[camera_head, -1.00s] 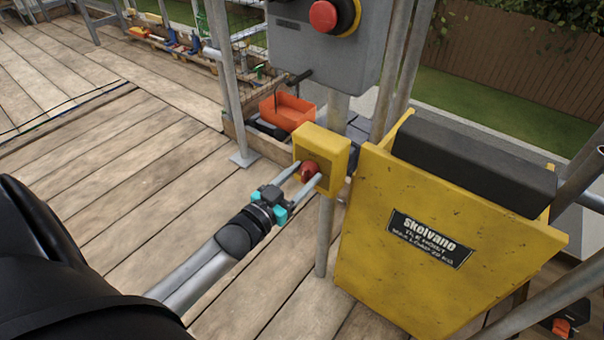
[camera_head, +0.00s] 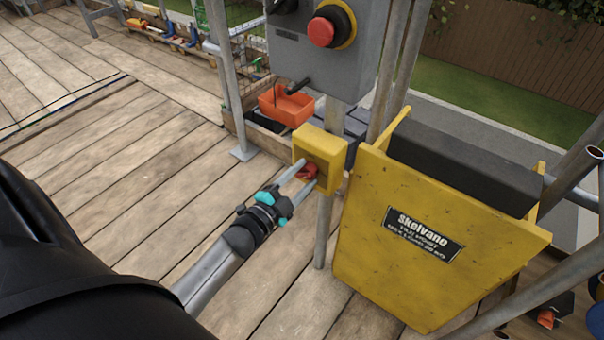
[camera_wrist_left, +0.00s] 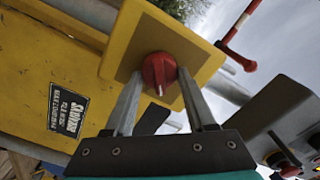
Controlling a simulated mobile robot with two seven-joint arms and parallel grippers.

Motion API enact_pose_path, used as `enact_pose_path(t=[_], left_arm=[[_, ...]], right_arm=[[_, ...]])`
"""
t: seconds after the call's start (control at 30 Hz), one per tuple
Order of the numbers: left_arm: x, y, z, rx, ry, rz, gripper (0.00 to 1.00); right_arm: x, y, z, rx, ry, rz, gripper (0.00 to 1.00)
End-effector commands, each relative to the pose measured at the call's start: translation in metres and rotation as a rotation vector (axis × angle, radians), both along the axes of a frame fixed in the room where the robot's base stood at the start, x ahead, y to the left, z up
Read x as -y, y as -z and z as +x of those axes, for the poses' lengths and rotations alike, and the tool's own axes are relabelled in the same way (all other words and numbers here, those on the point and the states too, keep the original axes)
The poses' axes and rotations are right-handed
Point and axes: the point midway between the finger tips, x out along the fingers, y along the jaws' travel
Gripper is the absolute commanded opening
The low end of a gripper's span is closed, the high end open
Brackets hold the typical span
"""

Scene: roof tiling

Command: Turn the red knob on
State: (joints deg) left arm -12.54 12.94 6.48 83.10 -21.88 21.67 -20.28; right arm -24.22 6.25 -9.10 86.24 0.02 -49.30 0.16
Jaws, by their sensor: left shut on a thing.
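The red knob (camera_head: 309,171) sits on the front of a small yellow box (camera_head: 327,147) fixed to a metal post. My left gripper (camera_head: 302,178) comes in from the lower left, its two fingers on either side of the knob and shut on it. In the left wrist view the red knob (camera_wrist_left: 158,70) shows between the fingertips, with a white mark on it. The wrist view is tilted. My right gripper is not in view.
A grey control box with a larger red button (camera_head: 321,32) hangs above the yellow box. The yellow tile hoist (camera_head: 420,265) stands close on the right. An orange bin (camera_head: 287,106) lies behind. The wooden deck (camera_head: 120,190) at left is clear.

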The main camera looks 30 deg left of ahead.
Motion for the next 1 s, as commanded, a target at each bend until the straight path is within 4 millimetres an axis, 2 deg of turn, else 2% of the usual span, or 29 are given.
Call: enact_pose_path(t=[0.5, 0.73, 1.0], left_arm=[[0.0011, 0.0026, -0.0002, 0.035, 0.000, 0.442, 0.00], [0.0008, 0.0032, -0.0003, 0.044, -0.001, 0.561, 0.00], [0.0006, 0.0032, -0.0004, 0.048, -0.001, 0.620, 0.00]], right_arm=[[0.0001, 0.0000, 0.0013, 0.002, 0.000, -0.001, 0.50], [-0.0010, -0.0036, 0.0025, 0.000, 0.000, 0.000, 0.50], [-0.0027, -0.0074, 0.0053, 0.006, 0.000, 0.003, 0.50]])
